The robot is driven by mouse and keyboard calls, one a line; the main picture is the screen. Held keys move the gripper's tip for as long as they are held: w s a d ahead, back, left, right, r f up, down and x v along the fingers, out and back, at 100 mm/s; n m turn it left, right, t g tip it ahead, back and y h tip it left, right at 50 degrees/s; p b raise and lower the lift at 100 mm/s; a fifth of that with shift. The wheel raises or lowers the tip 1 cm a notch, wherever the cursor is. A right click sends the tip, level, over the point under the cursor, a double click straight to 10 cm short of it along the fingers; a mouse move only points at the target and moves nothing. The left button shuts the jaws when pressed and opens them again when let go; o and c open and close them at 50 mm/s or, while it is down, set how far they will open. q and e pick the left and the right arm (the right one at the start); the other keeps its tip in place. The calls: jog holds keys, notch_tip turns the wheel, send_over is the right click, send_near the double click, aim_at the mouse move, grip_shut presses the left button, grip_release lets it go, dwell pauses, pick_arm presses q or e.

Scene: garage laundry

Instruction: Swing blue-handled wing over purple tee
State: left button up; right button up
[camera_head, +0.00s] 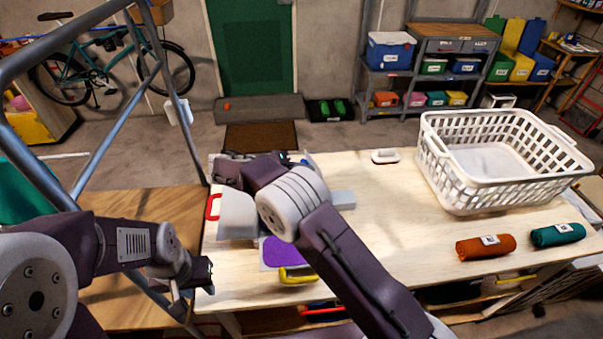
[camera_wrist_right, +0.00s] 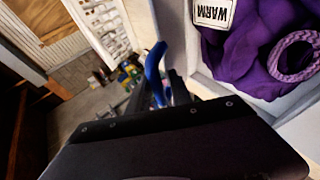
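The purple tee (camera_head: 283,250) lies on a pale folding board on the table, partly hidden by my right arm. It also shows in the right wrist view (camera_wrist_right: 262,50), with a white WARM tag. The board has a red handle (camera_head: 211,207) at left and a yellow handle (camera_head: 297,276) in front. A pale grey panel (camera_head: 237,216) stands beside my right arm. The blue handle (camera_wrist_right: 154,72) shows in the right wrist view, close beside a dark finger. My right gripper (camera_head: 236,168) is over the board's far side; its grip is unclear. My left gripper (camera_head: 207,275) appears open and empty near the table's left edge.
A white laundry basket (camera_head: 463,187) stands at the table's back right. An orange roll (camera_head: 486,246) and a green roll (camera_head: 558,235) lie in front of it. A small white-handled item (camera_head: 385,156) lies at the back edge. The table's middle right is clear.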

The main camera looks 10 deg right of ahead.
jog(key=shift+a, duration=0.15)
jog(key=v, duration=0.9)
